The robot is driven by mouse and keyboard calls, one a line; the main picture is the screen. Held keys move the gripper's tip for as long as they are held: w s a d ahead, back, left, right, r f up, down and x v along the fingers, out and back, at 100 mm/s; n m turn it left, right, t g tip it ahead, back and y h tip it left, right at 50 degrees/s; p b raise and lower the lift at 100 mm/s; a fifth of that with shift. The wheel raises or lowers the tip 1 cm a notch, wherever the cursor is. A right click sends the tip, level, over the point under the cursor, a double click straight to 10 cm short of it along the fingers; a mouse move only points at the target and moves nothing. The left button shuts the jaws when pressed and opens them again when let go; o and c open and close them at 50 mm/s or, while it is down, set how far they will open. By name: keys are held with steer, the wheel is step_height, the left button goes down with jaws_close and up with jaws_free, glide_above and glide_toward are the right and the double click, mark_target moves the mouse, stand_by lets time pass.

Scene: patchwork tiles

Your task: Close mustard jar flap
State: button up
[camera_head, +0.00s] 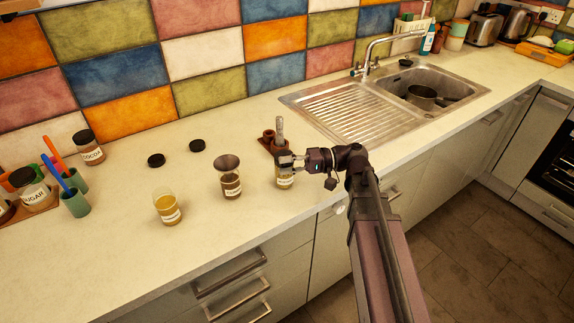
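A small glass jar with yellowish contents and a white label (285,183) stands upright near the counter's front edge, below my gripper. Its top is hidden by the gripper, so I cannot see its flap. Another jar with yellow contents (167,210) stands to the left, with no lid seen on it. The labels are too small to read, so I cannot tell which is the mustard jar. My gripper (284,160) is over the right jar's top, close to it or touching. Its fingers are too small to tell whether they are open or shut.
A jar of dark contents with a funnel-like top (230,184) stands left of my gripper. Brown pots (267,139) and a grey upright object (280,129) are just behind it. Two black lids (156,160) (197,145) lie farther back. The sink (400,95) is right.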

steer(key=shift+d, duration=0.15)
steer(key=v, duration=1.1)
steer(key=shift+d, duration=0.35)
stand_by(0.5)
